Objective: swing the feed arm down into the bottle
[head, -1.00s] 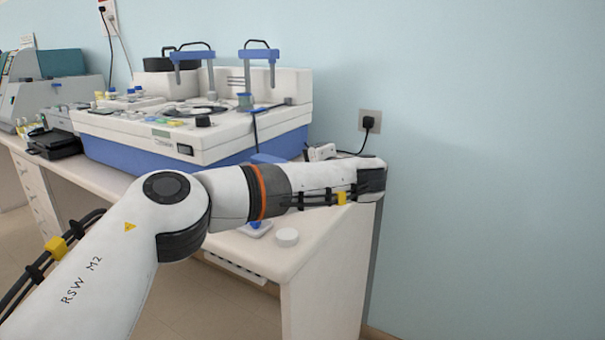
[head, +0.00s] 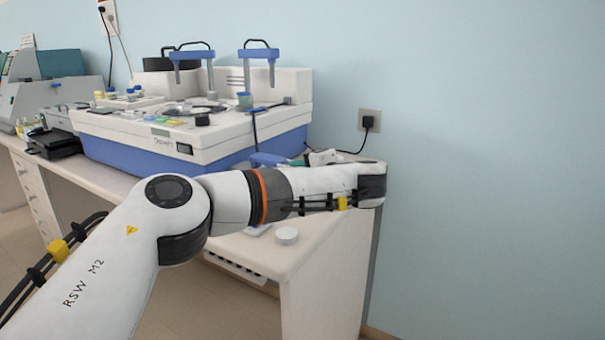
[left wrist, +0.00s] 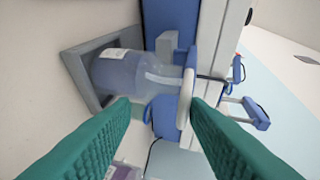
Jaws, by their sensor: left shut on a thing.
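In the left wrist view, a translucent bottle (left wrist: 118,73) stands in a square grey holder (left wrist: 80,62), its neck pointing right in the picture. A blue part (left wrist: 162,112), which looks like the feed arm, lies between the green fingers of my left gripper (left wrist: 161,106), with a white disc (left wrist: 187,97) by the right fingertip. My left gripper is shut on this blue part. Whether the arm's tip is inside the bottle neck I cannot tell. In the head view a blue piece (head: 266,159) shows above my forearm; the bottle is hidden there. My right gripper is out of view.
The white and blue staining machine (head: 150,140) stands on the bench behind my arm, with two blue arms on top. A round white cap (head: 287,236) lies on the bench near its right end. A wall socket (head: 369,121) is behind; a cable runs from it.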

